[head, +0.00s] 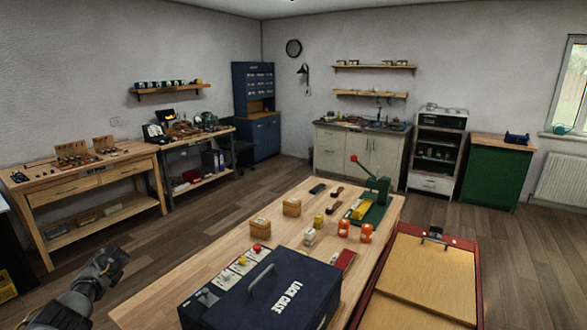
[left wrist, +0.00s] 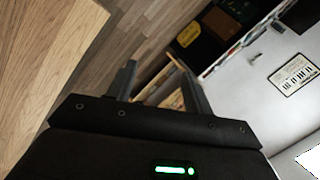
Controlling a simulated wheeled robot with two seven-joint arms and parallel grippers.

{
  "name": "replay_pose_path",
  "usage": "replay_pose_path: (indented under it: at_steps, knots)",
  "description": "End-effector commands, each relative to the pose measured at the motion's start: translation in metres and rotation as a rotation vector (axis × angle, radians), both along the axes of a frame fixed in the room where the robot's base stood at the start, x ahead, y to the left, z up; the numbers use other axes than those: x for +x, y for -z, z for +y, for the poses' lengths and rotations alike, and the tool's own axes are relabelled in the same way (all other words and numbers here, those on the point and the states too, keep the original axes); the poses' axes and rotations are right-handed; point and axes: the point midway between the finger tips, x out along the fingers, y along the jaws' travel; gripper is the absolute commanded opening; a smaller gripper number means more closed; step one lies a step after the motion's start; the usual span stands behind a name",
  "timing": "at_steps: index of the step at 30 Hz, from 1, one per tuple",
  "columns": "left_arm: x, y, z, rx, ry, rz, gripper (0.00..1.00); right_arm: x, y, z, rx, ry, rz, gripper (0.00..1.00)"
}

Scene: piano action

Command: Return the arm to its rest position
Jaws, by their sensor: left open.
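My left arm comes in at the lower left of the head view, and its gripper end (head: 115,258) is in the air to the left of the long wooden table (head: 170,300). In the left wrist view the two dark fingers of the left gripper (left wrist: 158,75) stand apart with nothing between them. Wooden floor and a wall lie beyond the fingers. My right arm and gripper do not show in either view.
The table bears a dark blue lock case (head: 265,297), a green press (head: 374,200), small wooden boxes (head: 291,207) and orange pieces (head: 366,233). A red-edged board (head: 420,275) is at the right. Wooden benches (head: 85,185) stand along the left wall. Open floor (head: 200,225) lies between.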

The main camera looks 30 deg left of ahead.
Motion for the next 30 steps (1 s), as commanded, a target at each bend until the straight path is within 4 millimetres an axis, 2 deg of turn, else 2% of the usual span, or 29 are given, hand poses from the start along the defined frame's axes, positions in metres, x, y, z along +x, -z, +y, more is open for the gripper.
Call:
replay_pose_path:
  at_steps: [1, 3, 6, 12, 17, 18, 20, 26, 29, 30]
  knots:
    - [-0.026, 0.033, 0.004, 0.034, 0.094, 0.081, 0.51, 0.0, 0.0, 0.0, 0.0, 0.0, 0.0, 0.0]
    - [-0.055, 0.067, 0.008, 0.068, 0.229, 0.165, 0.51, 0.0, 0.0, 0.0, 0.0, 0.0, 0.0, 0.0]
    - [-0.095, 0.106, 0.008, 0.089, 0.4, 0.263, 0.51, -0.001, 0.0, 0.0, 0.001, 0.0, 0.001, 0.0]
    - [-0.167, 0.157, -0.002, 0.073, 0.669, 0.405, 0.51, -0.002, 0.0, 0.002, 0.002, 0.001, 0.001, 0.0]
    - [-0.224, 0.184, -0.014, 0.032, 0.845, 0.489, 0.51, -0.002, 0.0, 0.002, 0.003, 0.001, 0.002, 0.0]
    - [-0.234, 0.192, -0.021, 0.016, 0.877, 0.497, 0.51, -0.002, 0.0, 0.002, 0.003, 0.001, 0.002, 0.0]
    - [-0.233, 0.213, -0.04, -0.012, 0.866, 0.47, 0.51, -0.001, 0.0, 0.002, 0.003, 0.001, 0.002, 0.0]
    - [-0.252, 0.275, -0.105, -0.117, 0.854, 0.42, 0.51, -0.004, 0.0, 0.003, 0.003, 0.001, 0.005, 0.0]
    - [-0.263, 0.31, -0.149, -0.182, 0.846, 0.391, 0.51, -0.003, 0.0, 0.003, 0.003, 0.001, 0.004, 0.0]
    - [-0.267, 0.325, -0.169, -0.212, 0.843, 0.376, 0.51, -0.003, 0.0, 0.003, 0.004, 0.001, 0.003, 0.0]
